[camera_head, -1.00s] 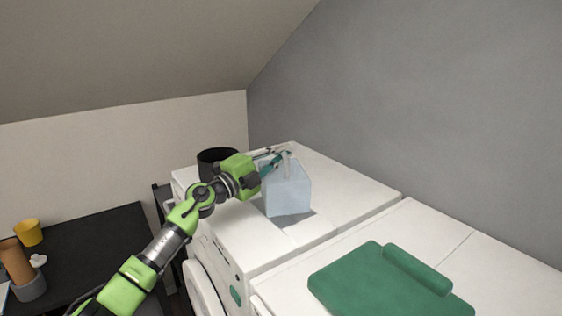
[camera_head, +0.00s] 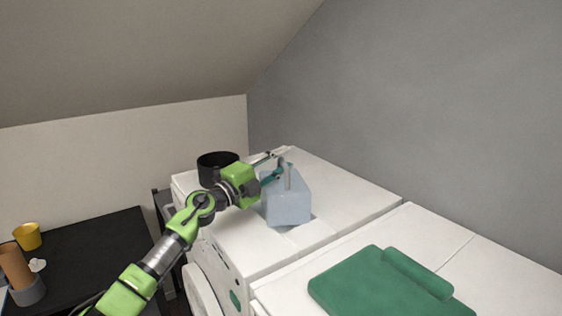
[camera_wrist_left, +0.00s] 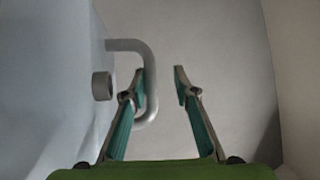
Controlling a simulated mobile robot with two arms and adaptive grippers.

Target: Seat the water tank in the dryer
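The water tank (camera_head: 287,208) is a pale blue, box-shaped container with a grey bar handle. It stands on the top of the far white appliance (camera_head: 345,185), near its front. I cannot tell whether this appliance is the dryer. My left gripper (camera_head: 273,164) is at the handle, its two fingers apart. In the left wrist view the tank (camera_wrist_left: 45,85) fills the left side, and its curved handle (camera_wrist_left: 151,85) sticks out toward the gap between the fingers (camera_wrist_left: 160,72). The handle is close to the left finger; contact is unclear. My right gripper is not in view.
A black round container (camera_head: 216,165) stands behind my left wrist. A green folded item (camera_head: 375,285) lies on the nearer white appliance (camera_head: 480,262). A dark desk (camera_head: 95,245) with a yellow cup (camera_head: 28,236) is at left. The appliance top right of the tank is clear.

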